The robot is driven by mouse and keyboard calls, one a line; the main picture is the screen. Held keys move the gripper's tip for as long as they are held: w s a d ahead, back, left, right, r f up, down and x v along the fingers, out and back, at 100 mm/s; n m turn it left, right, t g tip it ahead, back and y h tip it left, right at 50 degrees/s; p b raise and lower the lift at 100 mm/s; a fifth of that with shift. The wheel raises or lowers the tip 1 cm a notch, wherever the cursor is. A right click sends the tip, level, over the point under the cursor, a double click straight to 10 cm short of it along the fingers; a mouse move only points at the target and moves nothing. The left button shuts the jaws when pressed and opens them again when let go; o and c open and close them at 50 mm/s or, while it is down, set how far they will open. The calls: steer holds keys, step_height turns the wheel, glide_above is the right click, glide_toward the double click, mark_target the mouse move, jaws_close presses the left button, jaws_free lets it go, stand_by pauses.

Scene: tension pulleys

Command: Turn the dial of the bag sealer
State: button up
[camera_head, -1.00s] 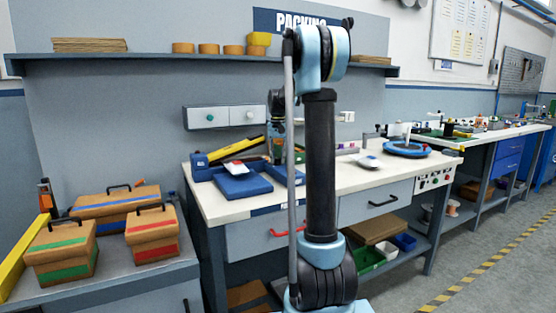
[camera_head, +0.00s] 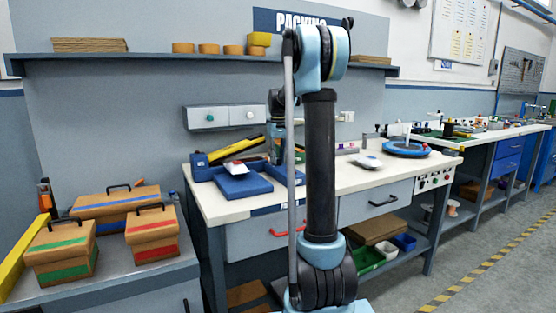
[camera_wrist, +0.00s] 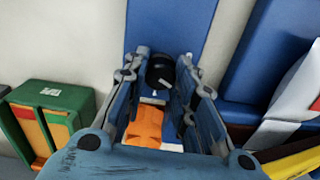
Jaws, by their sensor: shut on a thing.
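The black dial (camera_wrist: 160,70) shows in the wrist view against a blue surface (camera_wrist: 167,25) of what looks like the bag sealer. My gripper (camera_wrist: 163,68) has its two fingers on either side of the dial and is closed on it near the fingertips. A small pale mark shows just below the dial. In the head view, blue equipment (camera_head: 244,186) lies on the bench with a white and red item on it. There my gripper is largely hidden behind my arm, and I cannot make out the dial.
An orange object (camera_wrist: 145,126) shows between my fingers, below the dial. A green box (camera_wrist: 60,105) with coloured contents is at left in the wrist view. Blue, white and yellow parts are close at right.

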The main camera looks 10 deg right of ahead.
steer(key=o, duration=1.1)
steer(key=shift+r, duration=0.1)
step_height(320, 180, up, 12)
steer(key=shift+f, duration=0.15)
